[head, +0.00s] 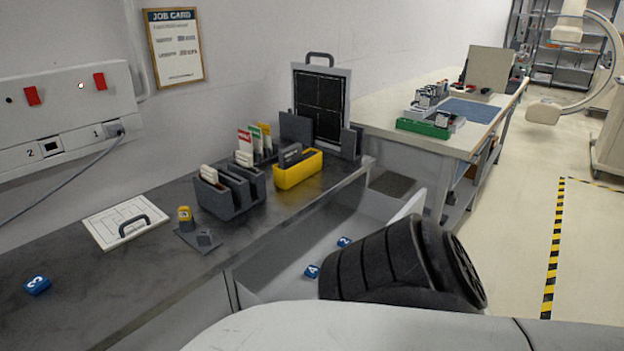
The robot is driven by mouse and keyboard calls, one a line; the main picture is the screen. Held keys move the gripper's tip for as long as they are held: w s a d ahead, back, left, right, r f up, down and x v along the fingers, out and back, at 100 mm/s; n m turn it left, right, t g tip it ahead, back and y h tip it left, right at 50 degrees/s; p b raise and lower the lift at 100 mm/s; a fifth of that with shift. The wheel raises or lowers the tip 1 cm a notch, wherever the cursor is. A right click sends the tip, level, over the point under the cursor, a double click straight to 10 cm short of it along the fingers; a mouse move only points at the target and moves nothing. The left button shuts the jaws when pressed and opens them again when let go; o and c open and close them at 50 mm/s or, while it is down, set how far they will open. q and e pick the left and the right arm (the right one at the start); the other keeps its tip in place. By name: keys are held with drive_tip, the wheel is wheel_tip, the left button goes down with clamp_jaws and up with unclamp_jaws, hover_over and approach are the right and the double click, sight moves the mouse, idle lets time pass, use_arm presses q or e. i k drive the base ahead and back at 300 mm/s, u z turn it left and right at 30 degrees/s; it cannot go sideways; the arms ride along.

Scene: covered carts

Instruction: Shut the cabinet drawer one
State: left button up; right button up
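An open light-grey drawer (290,262) sticks out from under the dark counter (130,270). Two blue numbered cubes lie inside it, one marked 4 (311,271) and one marked 2 (344,242). A pale upright edge (408,206), perhaps the drawer's front, shows at its far right end. My own black ribbed arm joint and white link cover the near part of the drawer and most of its front. No drawer number or handle shows. Neither of my grippers is in view.
A second bench (395,120) stands behind. Open floor (515,230) lies at right, with striped tape (554,250).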

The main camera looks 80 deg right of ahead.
sight(272, 272)
drive_tip(key=z, duration=3)
drive_tip(key=i, duration=0.5)
drive_tip(key=k, duration=1.8)
drive_tip(key=u, duration=0.5)
drive_tip(key=i, duration=1.6)
drive_tip(key=z, duration=0.35)
